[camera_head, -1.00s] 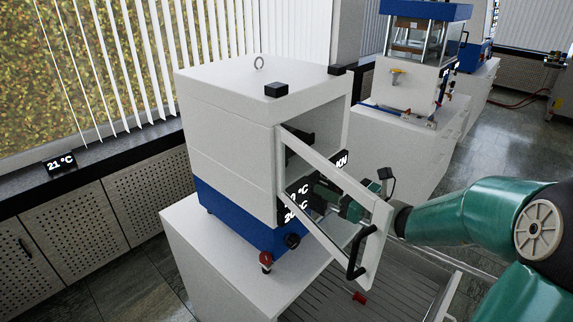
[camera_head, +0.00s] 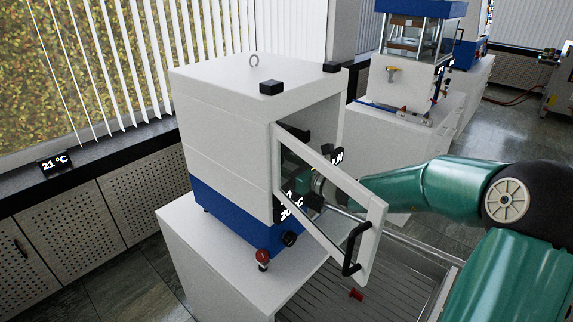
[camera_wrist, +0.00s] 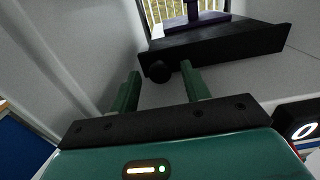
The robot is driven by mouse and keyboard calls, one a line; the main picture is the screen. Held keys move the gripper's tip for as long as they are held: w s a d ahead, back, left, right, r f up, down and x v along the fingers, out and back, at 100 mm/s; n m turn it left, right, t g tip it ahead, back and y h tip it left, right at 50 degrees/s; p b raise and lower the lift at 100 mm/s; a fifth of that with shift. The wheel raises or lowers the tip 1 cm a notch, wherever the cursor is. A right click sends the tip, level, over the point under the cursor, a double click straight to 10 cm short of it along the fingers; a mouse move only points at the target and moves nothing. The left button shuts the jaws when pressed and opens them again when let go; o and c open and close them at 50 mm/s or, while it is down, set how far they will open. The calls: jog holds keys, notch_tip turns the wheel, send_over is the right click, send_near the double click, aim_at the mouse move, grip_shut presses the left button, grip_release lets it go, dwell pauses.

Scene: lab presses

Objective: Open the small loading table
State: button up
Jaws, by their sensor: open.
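The small loading table, a black slab (camera_wrist: 225,47) with a round black knob (camera_wrist: 158,72) on its front, sits inside the white chamber in the wrist view. My gripper (camera_wrist: 161,84) is open, its two green fingers on either side of the knob in the picture. I cannot tell whether they touch it or how much depth lies between. In the head view, my arm reaches behind the open glass door (camera_head: 338,190) into the white and blue press (camera_head: 222,130); my fingertips are hidden there. The door stands swung out, with a black handle (camera_head: 354,250).
A white base cabinet (camera_head: 205,270) carries the press. A grooved metal tray (camera_head: 400,285) lies beside it, below the door. A second press (camera_head: 415,95) stands behind. A red knob (camera_head: 263,256) juts from the press front.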

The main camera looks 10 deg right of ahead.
jog(key=shift+c, duration=0.2)
grip_shut()
jog(key=shift+s+d, duration=0.1)
jog(key=shift+s, duration=0.05)
jog(key=v, duration=2.1)
jog(key=shift+d, duration=0.1)
